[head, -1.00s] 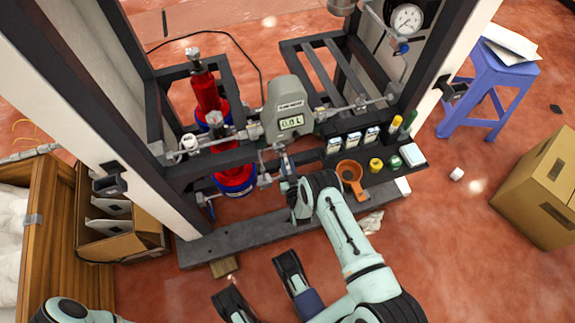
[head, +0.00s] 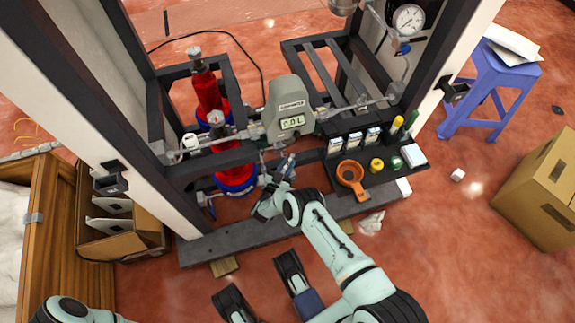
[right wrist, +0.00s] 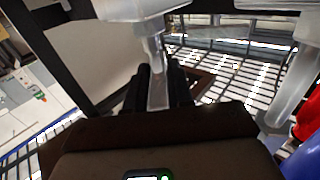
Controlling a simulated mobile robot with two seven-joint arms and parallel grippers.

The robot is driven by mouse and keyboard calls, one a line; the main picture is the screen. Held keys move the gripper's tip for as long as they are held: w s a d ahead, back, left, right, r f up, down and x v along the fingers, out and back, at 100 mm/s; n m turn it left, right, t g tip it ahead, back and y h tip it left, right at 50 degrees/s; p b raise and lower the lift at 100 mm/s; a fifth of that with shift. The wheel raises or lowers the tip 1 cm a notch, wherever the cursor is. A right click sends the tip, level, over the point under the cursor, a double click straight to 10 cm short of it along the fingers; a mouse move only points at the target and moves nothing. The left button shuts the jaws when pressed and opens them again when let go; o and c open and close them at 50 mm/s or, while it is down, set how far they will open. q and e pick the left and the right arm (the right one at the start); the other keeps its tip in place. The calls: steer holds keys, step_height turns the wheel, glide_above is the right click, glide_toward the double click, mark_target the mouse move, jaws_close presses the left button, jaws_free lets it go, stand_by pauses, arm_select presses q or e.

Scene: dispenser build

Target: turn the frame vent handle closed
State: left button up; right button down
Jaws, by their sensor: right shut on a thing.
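The frame vent handle is a light grey lever hanging under the pipe fitting, best seen in the right wrist view (right wrist: 157,92). There it lies between the two dark fingers of my right gripper (right wrist: 160,90), which are shut on it. In the head view my right gripper (head: 284,170) reaches up to the fitting just below the grey meter (head: 289,112), whose display reads 0.0 L. My wrist hides much of the handle there, so its exact angle is hard to tell.
A red cylinder (head: 207,92) and a blue-rimmed red container (head: 237,180) stand left of the meter. The dark frame base beam (head: 225,243) runs along the front. A blue stool (head: 487,95) stands right.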

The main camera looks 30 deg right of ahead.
steer(key=shift+g, duration=0.3)
steer(key=c, duration=1.1)
jaws_free()
arm_select(q)
steer(key=w+r+t+p, duration=0.2)
steer(key=w+r+p, duration=0.1)
steer(key=w, duration=0.2)
steer(key=shift+w+d, duration=0.35)
steer(key=shift+w, duration=0.05)
arm_select(e)
steer(key=shift+f+v, duration=0.1)
steer(key=shift+v, duration=3.25)
steer(key=shift+f+v, duration=0.15)
steer(key=shift+v, duration=3.15)
arm_select(q)
steer(key=shift+r, duration=0.1)
arm_select(e)
steer(key=shift+c, duration=0.2)
